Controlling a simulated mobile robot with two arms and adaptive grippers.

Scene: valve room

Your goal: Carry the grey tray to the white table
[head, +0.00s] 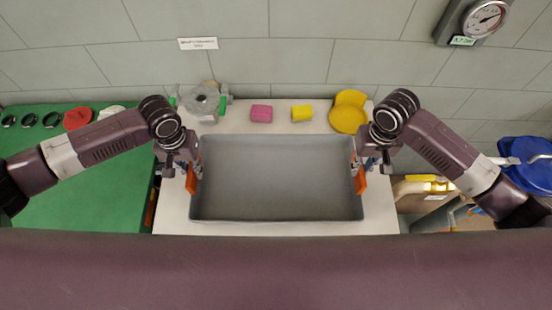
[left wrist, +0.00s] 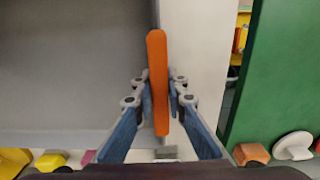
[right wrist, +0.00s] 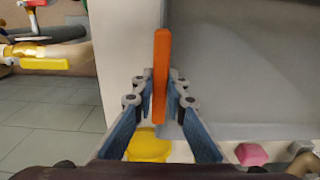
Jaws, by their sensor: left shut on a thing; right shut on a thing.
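The grey tray (head: 275,182) is empty and looks level, over the white table (head: 285,229) in the head view. I cannot tell whether it rests on the table or hangs just above it. My left gripper (head: 192,177) is shut on the tray's left orange handle, which stands between its fingers in the left wrist view (left wrist: 157,80). My right gripper (head: 360,178) is shut on the right orange handle, also between the fingers in the right wrist view (right wrist: 161,75). The tray hides the middle of the table.
Behind the tray stand a grey valve body (head: 204,101), a pink piece (head: 261,113), a yellow cylinder (head: 301,113) and a yellow round part (head: 348,115). A green table (head: 80,185) is at left. Yellow-handled pipework (head: 425,187) and a blue wheel (head: 530,165) are at right.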

